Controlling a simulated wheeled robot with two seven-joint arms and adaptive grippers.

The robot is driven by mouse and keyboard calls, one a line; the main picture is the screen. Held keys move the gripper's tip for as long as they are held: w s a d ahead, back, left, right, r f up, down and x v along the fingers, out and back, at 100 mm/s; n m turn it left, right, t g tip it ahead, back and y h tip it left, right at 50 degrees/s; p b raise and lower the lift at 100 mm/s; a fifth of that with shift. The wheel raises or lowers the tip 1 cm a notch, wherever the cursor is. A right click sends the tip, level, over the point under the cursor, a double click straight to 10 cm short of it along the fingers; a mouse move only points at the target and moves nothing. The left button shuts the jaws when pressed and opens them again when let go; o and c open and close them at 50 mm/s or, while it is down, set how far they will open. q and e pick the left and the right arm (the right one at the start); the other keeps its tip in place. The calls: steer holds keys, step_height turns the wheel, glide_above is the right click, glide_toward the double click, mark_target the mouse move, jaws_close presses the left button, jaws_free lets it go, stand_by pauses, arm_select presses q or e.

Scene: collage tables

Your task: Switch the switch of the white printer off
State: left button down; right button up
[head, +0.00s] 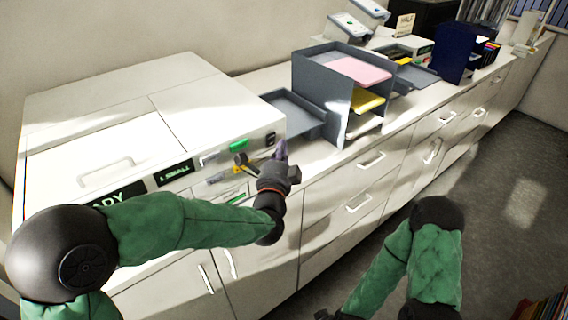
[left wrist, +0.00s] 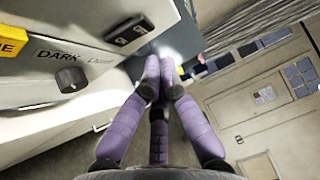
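The white printer (head: 130,115) is the large boxy machine at the left of the head view, on the cabinet top. Its black switch (head: 270,139) is at the right end of its front panel. The switch (left wrist: 130,29) also shows at the top of the left wrist view; its on or off position is hard to tell. My left gripper (head: 281,150) is just in front of and beside the switch. In the left wrist view its purple fingers (left wrist: 158,68) are closed together with nothing between them, apart from the switch.
The panel also carries a green button (head: 239,145), a yellow label (left wrist: 12,40) and a dark knob (left wrist: 71,79). A grey tray (head: 292,112) and a paper sorter (head: 325,95) stand right of the printer.

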mark_target(271, 139)
arm_select(q)
steer(key=shift+w+a+r, duration=0.15)
steer(key=shift+w+a, duration=0.5)
steer(key=shift+w, duration=0.15)
arm_select(e)
steer(key=shift+f, duration=0.2)
steer(key=shift+r, duration=0.1)
arm_select(q)
steer(key=p, duration=0.1)
steer(key=r+p, duration=0.1)
steer(key=shift+w+a+n+g+p, duration=0.2)
steer(key=shift+w+n+g+p, duration=0.1)
steer(key=shift+n+g+p, duration=0.1)
steer(key=shift+f+b, duration=0.3)
arm_select(e)
step_height(271, 139, up, 2)
steer(key=shift+r, duration=0.1)
